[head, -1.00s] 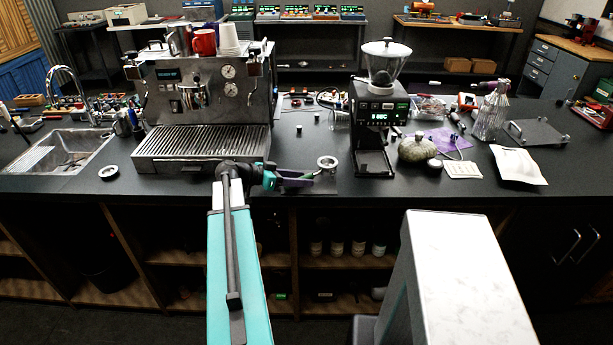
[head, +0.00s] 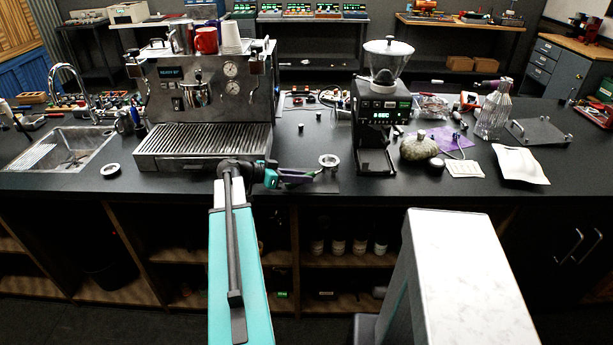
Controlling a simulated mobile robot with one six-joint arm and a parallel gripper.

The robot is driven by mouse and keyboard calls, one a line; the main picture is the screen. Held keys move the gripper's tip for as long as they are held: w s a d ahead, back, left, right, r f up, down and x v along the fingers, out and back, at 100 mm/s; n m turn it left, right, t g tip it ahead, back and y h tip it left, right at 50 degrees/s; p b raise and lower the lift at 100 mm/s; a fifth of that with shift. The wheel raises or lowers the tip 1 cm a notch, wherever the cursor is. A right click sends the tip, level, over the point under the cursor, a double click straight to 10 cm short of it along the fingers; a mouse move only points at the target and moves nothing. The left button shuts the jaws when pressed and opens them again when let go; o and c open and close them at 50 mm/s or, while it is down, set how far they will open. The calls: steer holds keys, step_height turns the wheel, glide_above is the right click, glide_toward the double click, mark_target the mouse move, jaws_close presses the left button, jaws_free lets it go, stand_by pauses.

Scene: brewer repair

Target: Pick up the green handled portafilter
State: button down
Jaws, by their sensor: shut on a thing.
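The portafilter (head: 328,162) is at the front edge of the dark counter, between the espresso machine and the grinder. Its round metal basket faces up, and its green handle points left toward my gripper. My gripper (head: 297,180) reaches in from the left, low over the counter edge, and is shut on the handle. The fingers hide most of the handle. The basket end is free of the fingers. I cannot tell whether the portafilter still touches the counter or the dark mat under it.
The espresso machine (head: 205,100) stands to the left and the grinder (head: 380,115) close to the right. A loose metal ring (head: 110,170) lies near the sink (head: 62,150). A round stone-like object (head: 418,148) and a white packet (head: 521,164) lie farther right.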

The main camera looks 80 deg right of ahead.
steer(key=shift+r, duration=0.1)
steer(key=shift+r+b, duration=0.9)
steer(key=shift+r, duration=0.65)
steer(key=w+a+r+b, duration=0.1)
steer(key=w+a+b, duration=0.3)
steer(key=w+a, duration=0.7)
steer(key=shift+w+a+r+b, duration=0.15)
steer(key=shift+a+r+b, duration=0.05)
steer(key=shift+r+b, duration=0.15)
steer(key=c, duration=2.3)
jaws_free()
jaws_close()
